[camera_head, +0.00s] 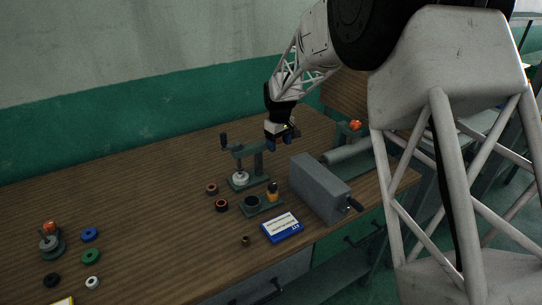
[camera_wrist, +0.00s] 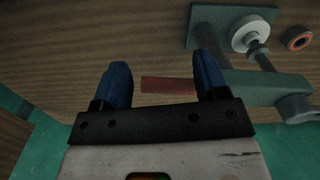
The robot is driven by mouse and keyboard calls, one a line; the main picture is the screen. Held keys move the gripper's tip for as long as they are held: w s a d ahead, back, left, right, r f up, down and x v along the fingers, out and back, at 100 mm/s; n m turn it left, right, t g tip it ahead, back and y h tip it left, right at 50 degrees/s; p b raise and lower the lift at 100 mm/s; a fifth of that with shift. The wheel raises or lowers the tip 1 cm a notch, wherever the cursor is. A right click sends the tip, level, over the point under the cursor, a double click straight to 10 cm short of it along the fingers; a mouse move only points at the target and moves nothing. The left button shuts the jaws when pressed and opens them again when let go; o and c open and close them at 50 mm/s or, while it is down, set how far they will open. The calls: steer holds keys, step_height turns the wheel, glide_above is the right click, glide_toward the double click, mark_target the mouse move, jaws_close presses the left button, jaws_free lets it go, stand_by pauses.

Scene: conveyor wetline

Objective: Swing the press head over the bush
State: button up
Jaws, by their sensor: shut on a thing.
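The press stands at the middle of the bench in the camera_head view, with a green base, an upright post and a swinging arm, the press head (camera_head: 236,151). A pale round bush (camera_head: 240,178) sits on its base; it also shows in the wrist view (camera_wrist: 243,37). A thin spindle hangs from the arm near the bush; I cannot tell whether it is centred. My gripper (camera_head: 283,138) is beside the post. In the wrist view its blue fingers (camera_wrist: 164,84) are either side of a reddish bar (camera_wrist: 166,85) in line with the green arm (camera_wrist: 262,85), shut on it.
A grey box (camera_head: 318,187) with a crank stands right of the press. In front are a small green fixture (camera_head: 262,206), a blue-and-white box (camera_head: 283,228) and loose rings (camera_head: 221,205). More rings and a small stand (camera_head: 50,242) lie at left. The bench between is clear.

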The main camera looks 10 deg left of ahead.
steer(key=o, duration=0.4)
steer(key=shift+w+a+r, duration=0.1)
steer(key=shift+a+r, duration=0.15)
steer(key=shift+a, duration=0.55)
steer(key=shift+c, duration=1.4)
steer(key=shift+o, duration=0.4)
steer(key=shift+a+r, duration=0.1)
steer(key=shift+r, duration=1.85)
steer(key=shift+a+r, duration=0.1)
steer(key=shift+r, duration=0.25)
steer(key=shift+c, duration=0.7)
steer(key=shift+d+r, duration=0.2)
steer(key=shift+r, duration=0.05)
steer(key=shift+d+r, duration=0.2)
steer(key=shift+r, duration=0.6)
